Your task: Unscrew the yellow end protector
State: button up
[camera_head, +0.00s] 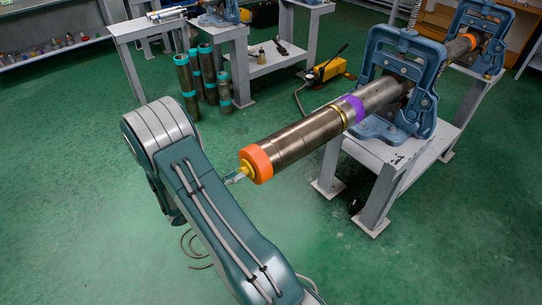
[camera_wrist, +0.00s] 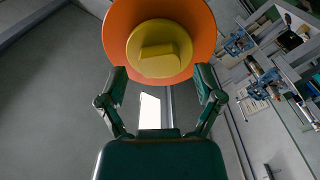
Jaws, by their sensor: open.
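The yellow end protector (camera_head: 246,169) sits in the orange-banded near end of a long metal pipe. In the wrist view the protector (camera_wrist: 160,50) is a round yellow disc with a raised block across its middle, inside the orange ring (camera_wrist: 118,22). My gripper (camera_wrist: 161,86) is open, with one finger on each side just below the disc and a gap between them. In the head view a fingertip of my gripper (camera_head: 234,178) shows close to the protector, and the rest is hidden behind my arm. I cannot tell whether the fingers touch it.
A blue pipe vise (camera_head: 405,85) on a grey stand (camera_head: 385,180) holds the pipe (camera_head: 305,137); a second vise (camera_head: 483,35) stands behind. Several upright pipes (camera_head: 187,85) and a yellow pump (camera_head: 327,70) are further back. The green floor (camera_head: 430,255) in front is clear.

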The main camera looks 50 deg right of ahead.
jog(key=shift+x, duration=0.85)
grip_shut()
jog(key=n, duration=1.4)
jog(key=shift+n, duration=0.3)
